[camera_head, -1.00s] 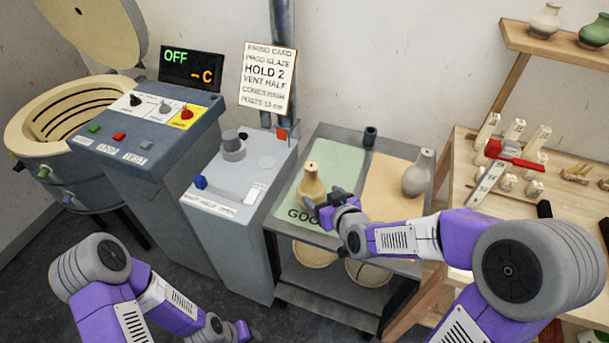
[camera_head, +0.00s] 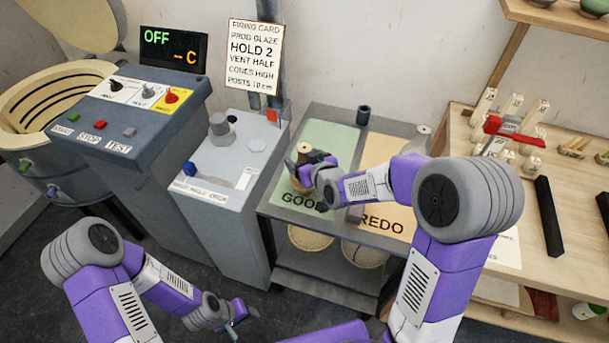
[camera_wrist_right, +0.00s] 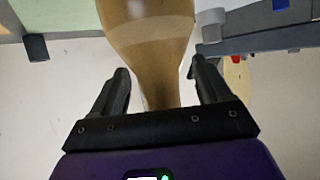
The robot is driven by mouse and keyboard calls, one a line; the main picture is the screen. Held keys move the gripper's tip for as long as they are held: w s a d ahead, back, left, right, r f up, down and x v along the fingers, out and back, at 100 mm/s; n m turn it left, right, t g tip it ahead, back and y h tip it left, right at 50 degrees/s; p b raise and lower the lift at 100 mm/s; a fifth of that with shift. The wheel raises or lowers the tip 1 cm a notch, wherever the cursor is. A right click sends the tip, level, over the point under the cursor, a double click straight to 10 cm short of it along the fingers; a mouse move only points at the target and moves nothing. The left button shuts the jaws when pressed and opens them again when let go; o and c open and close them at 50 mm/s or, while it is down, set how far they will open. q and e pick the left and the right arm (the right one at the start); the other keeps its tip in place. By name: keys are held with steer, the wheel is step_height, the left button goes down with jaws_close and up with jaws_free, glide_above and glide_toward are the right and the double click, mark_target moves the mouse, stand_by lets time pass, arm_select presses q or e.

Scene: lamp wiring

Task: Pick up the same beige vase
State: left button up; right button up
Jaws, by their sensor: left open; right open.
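The beige vase (camera_head: 294,148) stands on the green GOOD half of the grey table. In the head view my right gripper hides most of its body. In the right wrist view the vase (camera_wrist_right: 150,35) lies between the two fingers, with its narrow neck towards the palm. My right gripper (camera_head: 296,164) is open around the neck, and gaps show on both sides in the right wrist view (camera_wrist_right: 157,78). My left gripper (camera_head: 244,310) is open and empty, low in front of the grey control cabinet.
A grey vase (camera_head: 424,130) on the REDO side (camera_head: 400,222) is mostly hidden behind my right arm. A small dark cup (camera_head: 363,115) stands at the table's back edge. The kiln panel (camera_head: 140,120) is left; a wooden bench (camera_head: 510,190) with posts is right.

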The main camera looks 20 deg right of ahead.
jaws_close()
stand_by(0.3)
stand_by(0.3)
